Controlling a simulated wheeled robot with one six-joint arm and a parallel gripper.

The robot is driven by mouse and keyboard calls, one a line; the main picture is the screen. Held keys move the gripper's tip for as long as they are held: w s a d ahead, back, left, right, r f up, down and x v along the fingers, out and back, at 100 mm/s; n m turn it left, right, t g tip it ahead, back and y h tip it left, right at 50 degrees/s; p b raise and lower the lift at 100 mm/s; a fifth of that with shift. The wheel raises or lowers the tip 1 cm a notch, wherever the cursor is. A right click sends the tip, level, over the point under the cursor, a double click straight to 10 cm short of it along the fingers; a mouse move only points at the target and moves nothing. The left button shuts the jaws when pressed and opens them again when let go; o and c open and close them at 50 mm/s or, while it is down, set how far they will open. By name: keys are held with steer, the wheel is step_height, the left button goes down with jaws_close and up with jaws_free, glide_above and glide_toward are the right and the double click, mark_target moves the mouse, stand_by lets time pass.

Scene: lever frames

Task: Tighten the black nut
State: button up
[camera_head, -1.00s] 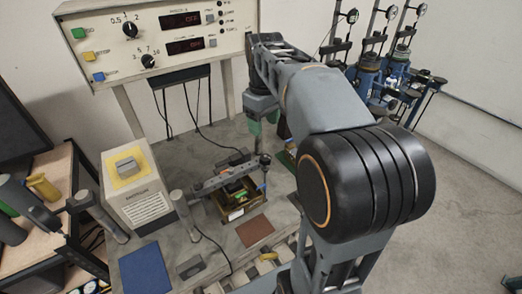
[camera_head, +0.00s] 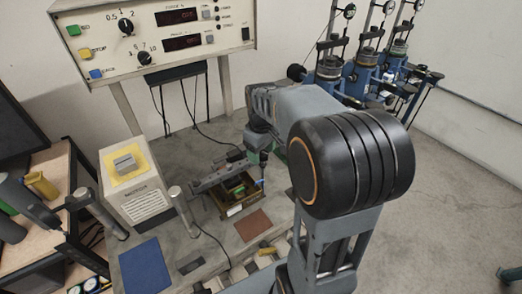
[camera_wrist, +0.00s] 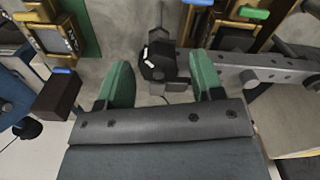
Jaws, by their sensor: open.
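My gripper (camera_wrist: 162,62) is open, with one green finger on each side of a black nut-like piece (camera_wrist: 154,66) in the wrist view. That piece has small white marks and sits at the end of a grey lever bar (camera_wrist: 275,78). A gap shows between it and each finger; I cannot tell its depth relative to the fingertips. In the head view my gripper (camera_head: 264,146) is at the right end of the lever bar (camera_head: 218,174), above a brass-coloured frame (camera_head: 240,207). The nut cannot be made out there.
A box with a yellow top (camera_head: 124,166) and a grey post (camera_head: 180,205) stand left of the frame. A blue mat (camera_head: 146,265) and a brown mat (camera_head: 252,225) lie in front. A control panel (camera_head: 160,38) rises behind. Brass frames (camera_wrist: 55,38) flank the gripper in the wrist view.

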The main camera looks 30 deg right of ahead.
steer(key=shift+c, duration=0.2)
steer(key=c, duration=0.9)
steer(key=m, duration=0.4)
steer(key=shift+d+m, duration=0.15)
steer(key=shift+m, duration=0.25)
steer(key=m, duration=0.4)
steer(key=shift+d, duration=0.1)
steer(key=m, duration=0.5)
steer(key=shift+d, duration=0.1)
steer(key=shift+s+m+b, duration=0.15)
steer(key=shift+m+b, duration=0.15)
steer(key=shift+m, duration=1.7)
